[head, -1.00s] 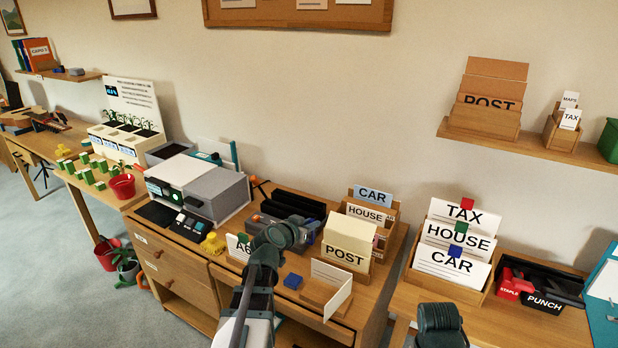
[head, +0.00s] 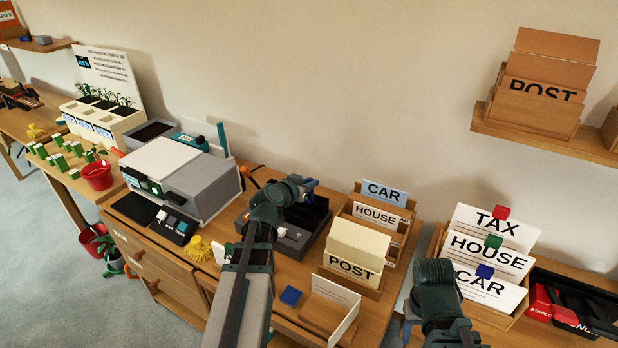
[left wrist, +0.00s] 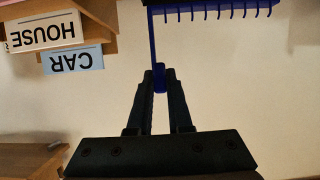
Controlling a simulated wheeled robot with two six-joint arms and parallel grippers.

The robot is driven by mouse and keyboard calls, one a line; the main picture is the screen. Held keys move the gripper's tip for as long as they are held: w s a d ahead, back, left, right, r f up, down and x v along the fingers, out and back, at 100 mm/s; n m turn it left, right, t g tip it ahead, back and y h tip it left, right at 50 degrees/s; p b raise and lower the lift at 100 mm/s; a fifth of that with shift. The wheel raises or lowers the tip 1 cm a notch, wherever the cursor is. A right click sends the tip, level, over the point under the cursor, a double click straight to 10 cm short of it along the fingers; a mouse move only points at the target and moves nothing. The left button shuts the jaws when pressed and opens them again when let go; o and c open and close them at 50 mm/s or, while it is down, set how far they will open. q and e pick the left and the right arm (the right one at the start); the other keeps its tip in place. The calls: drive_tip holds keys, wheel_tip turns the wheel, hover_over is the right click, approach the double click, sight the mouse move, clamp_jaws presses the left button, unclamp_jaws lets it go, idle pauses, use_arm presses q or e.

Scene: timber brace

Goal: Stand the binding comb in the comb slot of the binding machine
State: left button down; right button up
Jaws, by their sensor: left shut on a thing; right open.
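My left gripper (head: 292,188) is shut on the blue binding comb (left wrist: 220,6). In the left wrist view, the fingertips (left wrist: 159,78) pinch the lower end of its thin upright stem, and a row of teeth hangs from the bar at the top edge. In the head view only a small blue bit of it (head: 309,183) shows by the gripper. A dark grey and black machine (head: 297,238), apparently the binding machine, sits on the desk behind and below the gripper. My arm covers part of it, and I cannot make out its slot. My right gripper (head: 434,270) is open and empty.
A grey-white printer (head: 185,175) stands left of the machine. A POST card box (head: 352,262) and a CAR and HOUSE card box (head: 383,212) stand to its right. A yellow figure (head: 198,248) and a blue block (head: 291,296) lie near the front.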

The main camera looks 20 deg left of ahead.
use_arm(q)
drive_tip(key=shift+s, duration=0.2)
wheel_tip(320, 180, down, 5)
drive_tip(key=b, duration=0.5)
drive_tip(key=shift+r, duration=0.1)
idle(1.1)
drive_tip(key=shift+f+b, duration=2.8)
drive_tip(key=shift+f, duration=0.1)
drive_tip(key=shift+c, duration=1.4)
unclamp_jaws()
drive_tip(key=shift+r, duration=0.15)
wheel_tip(320, 180, up, 8)
drive_tip(key=p, duration=0.8)
